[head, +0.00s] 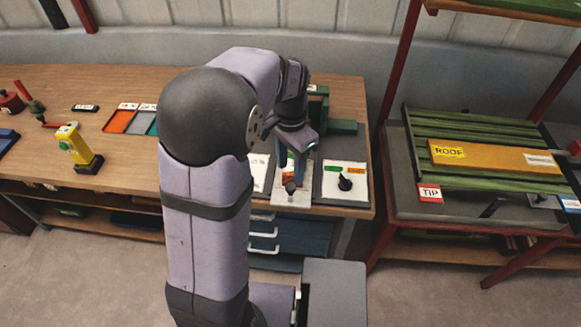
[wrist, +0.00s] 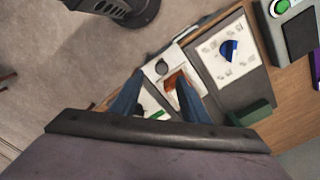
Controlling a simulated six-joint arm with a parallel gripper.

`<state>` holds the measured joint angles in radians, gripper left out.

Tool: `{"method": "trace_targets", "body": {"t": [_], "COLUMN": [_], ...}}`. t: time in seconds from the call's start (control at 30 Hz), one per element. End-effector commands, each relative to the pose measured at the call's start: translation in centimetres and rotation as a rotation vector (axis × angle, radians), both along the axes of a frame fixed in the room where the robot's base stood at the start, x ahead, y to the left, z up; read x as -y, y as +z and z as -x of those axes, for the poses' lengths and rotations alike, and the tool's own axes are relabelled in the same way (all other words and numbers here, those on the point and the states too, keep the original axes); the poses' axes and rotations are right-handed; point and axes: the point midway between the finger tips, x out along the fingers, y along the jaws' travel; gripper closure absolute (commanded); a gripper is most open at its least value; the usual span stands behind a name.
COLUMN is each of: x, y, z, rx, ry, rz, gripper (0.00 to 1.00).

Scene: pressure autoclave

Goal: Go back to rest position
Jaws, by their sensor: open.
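My gripper (head: 293,160) hangs at the right end of the wooden bench, over a white panel (head: 292,199) with a round grey knob (head: 290,187) and an orange patch. In the wrist view my gripper (wrist: 157,92) shows two blue fingers spread apart with nothing held between them. The dark round knob (wrist: 161,67) and the orange-brown patch (wrist: 175,84) lie below and beyond the fingertips. My arm hides part of the bench and panels in the head view. How high the fingertips are above the panel is hard to tell.
A green block (head: 342,127) stands behind. A yellow device (head: 76,147) and trays stand left. A red-framed rack (head: 401,75) stands right.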

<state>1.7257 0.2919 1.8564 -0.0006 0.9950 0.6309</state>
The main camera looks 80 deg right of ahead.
Motion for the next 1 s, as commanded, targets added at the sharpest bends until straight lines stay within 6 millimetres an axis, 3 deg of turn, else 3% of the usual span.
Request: {"method": "trace_targets", "body": {"t": [0.27,0.57,0.87,1.0], "x": [0.0,1.1,-4.5,-7.2], "y": [0.0,-0.3,-5.0,-6.0], "z": [0.0,0.2,-0.8,-3.8], "rx": [0.000,-0.013,0.009,0.020], "ry": [0.006,0.238,0.517,0.666], "rz": [0.000,0.049,-0.019,-0.043], "gripper": [0.59,0.59,0.59,0.59]}}
